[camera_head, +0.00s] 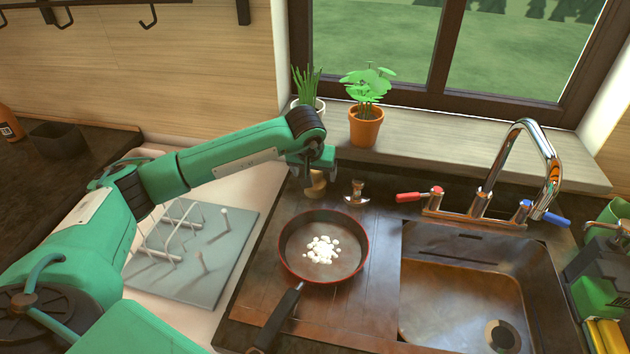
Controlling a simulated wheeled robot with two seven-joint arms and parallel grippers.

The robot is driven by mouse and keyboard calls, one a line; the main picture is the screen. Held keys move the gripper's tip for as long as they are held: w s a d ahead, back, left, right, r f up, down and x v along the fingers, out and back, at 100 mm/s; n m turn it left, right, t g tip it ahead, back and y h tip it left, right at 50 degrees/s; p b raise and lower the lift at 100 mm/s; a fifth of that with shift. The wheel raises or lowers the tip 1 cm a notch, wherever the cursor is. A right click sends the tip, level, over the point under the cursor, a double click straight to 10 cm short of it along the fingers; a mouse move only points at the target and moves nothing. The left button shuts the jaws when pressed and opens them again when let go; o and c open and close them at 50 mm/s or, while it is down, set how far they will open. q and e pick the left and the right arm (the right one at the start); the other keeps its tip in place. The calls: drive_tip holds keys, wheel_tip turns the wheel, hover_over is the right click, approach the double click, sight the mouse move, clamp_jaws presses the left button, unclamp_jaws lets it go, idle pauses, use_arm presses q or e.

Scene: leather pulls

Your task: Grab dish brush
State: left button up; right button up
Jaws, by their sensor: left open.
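My left gripper (318,165) reaches in from the left to the back of the counter, pointing down with its jaws open. A small tan wooden piece (316,184), which looks like part of the dish brush, stands right under and between the fingers. The gripper hides its upper part, and I cannot tell whether the fingers touch it. A second small knob-shaped thing (356,192) with a tan top stands just right of it, apart from the gripper; I cannot tell what it is.
A black pan (322,246) with white bits sits in front of the gripper. The sink (455,290) and tap (520,175) are to the right. Two potted plants (366,125) (308,100) stand on the sill behind.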

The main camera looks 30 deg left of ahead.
sight(315, 181)
use_arm(q)
drive_tip(key=shift+p+x, duration=0.75)
drive_tip(key=shift+x, duration=1.6)
drive_tip(key=shift+s+d, duration=0.1)
drive_tip(key=shift+s, duration=0.15)
drive_tip(key=c, duration=1.1)
